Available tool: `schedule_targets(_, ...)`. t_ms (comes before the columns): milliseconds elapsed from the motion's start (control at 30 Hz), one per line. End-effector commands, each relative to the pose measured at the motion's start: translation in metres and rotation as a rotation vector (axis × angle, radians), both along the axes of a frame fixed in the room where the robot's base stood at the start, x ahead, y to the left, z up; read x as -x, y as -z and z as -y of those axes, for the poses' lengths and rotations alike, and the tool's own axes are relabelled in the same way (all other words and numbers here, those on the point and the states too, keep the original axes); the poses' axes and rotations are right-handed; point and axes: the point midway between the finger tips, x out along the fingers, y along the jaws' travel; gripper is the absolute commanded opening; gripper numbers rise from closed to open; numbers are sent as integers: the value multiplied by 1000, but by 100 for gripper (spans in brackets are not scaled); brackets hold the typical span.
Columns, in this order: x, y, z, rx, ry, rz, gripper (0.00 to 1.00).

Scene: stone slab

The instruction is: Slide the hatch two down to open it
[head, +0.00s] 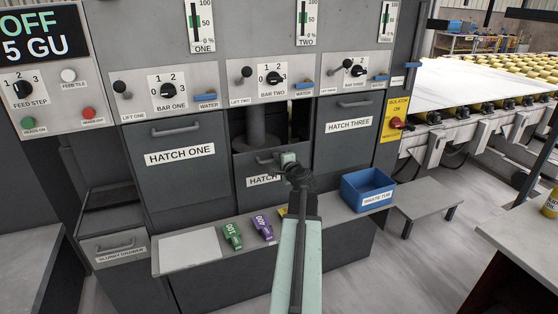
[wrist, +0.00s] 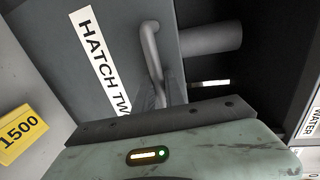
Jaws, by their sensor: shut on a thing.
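Hatch two (head: 242,166) is a dark grey panel between the other two hatches. Its top edge sits well below theirs, and a dark opening with a vertical grey cylinder (head: 262,120) shows above it. My gripper (head: 288,160) is at the hatch's handle (head: 265,161) and covers part of its label. In the wrist view hatch two (wrist: 60,20) appears tilted, with its label and the grey bar handle (wrist: 151,50). My gripper (wrist: 165,98) is shut on the lower end of that handle; the fingers are partly hidden by my wrist body.
Hatch one (head: 170,185) and hatch three (head: 340,150) are shut on either side. Below, the ledge holds a green block (head: 232,235), a purple block (head: 264,228), a partly hidden yellow block (head: 283,212) and a blue tub (head: 367,190). The control panel is above.

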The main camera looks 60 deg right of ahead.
Motion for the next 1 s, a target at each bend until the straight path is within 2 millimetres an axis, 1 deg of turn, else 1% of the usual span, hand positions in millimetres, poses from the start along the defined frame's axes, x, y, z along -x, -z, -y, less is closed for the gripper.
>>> schedule_targets(33, -1, -1, -2, -2, -3, 2, 17)
schedule_targets(100, -1, -1, -1, -2, -3, 2, 36)
schedule_targets(400, 0, -1, -1, -1, -1, 2, 36)
schedule_targets(533, 6, -3, -5, -1, 0, 2, 36)
schedule_targets(667, 22, -8, -18, -1, 1, 2, 36)
schedule_targets(800, 45, -14, -35, -1, 0, 2, 36)
schedule_targets(900, 58, -17, -44, -1, 0, 2, 36)
schedule_targets(1000, 63, -17, -47, -1, -1, 2, 36)
